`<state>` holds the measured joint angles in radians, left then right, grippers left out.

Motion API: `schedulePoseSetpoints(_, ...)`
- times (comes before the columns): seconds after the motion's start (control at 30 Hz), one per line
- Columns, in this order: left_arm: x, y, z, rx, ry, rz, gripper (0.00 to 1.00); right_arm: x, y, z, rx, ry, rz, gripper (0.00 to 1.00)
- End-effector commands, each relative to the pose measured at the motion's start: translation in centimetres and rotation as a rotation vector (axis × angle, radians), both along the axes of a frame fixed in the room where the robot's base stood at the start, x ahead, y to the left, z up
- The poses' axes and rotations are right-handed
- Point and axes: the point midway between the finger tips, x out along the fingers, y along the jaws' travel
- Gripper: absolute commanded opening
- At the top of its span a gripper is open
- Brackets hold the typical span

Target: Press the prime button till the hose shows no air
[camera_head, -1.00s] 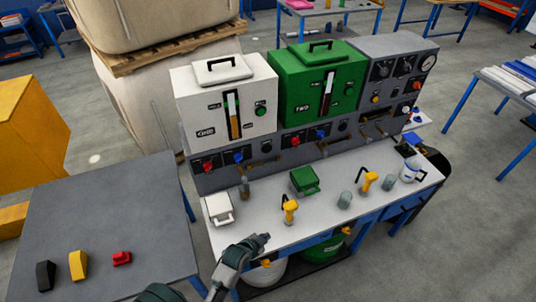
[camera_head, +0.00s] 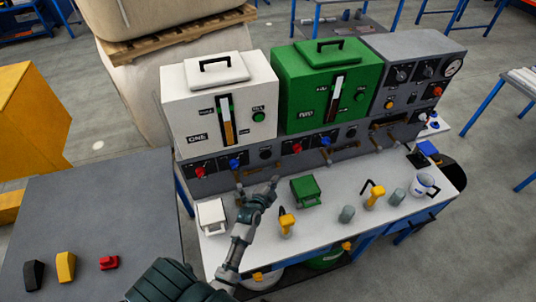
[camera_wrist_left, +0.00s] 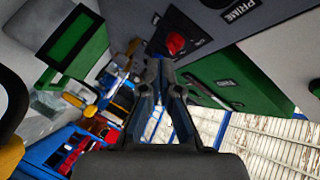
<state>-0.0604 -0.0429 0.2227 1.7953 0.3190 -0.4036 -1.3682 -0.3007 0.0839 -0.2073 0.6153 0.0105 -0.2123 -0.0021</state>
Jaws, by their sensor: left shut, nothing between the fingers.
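My left gripper (camera_head: 270,186) is shut and empty above the bench, in front of the dispenser panel. In the left wrist view its closed fingertips (camera_wrist_left: 162,62) point toward a red button (camera_wrist_left: 175,43), with a gap I cannot judge. PRIME labels (camera_wrist_left: 240,10) show on the panel there. In the head view, a red button (camera_head: 199,172) sits under the white tank (camera_head: 190,110) and another red button (camera_head: 297,148) under the green tank (camera_head: 290,90). Labels beside these are too small to read. I cannot make out a hose or air in it. My right gripper is out of view.
Brass spouts (camera_head: 252,172) project from the panel. A dark side table (camera_head: 120,215) stands left.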

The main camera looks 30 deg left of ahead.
Motion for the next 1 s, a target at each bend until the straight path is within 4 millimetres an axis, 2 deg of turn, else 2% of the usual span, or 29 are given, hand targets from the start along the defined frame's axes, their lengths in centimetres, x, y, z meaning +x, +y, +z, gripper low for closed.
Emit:
schedulePoseSetpoints(0.27,0.5,0.5,-0.2,-0.002,0.001,-0.001,0.00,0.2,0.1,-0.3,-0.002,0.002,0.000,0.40)
schedulePoseSetpoints(0.73,4.3,5.0,-0.4,-0.002,0.001,-0.001,0.00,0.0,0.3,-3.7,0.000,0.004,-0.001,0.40)
schedulePoseSetpoints(1.0,5.7,6.6,-0.2,0.000,0.002,-0.001,0.00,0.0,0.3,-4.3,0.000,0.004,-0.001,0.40)
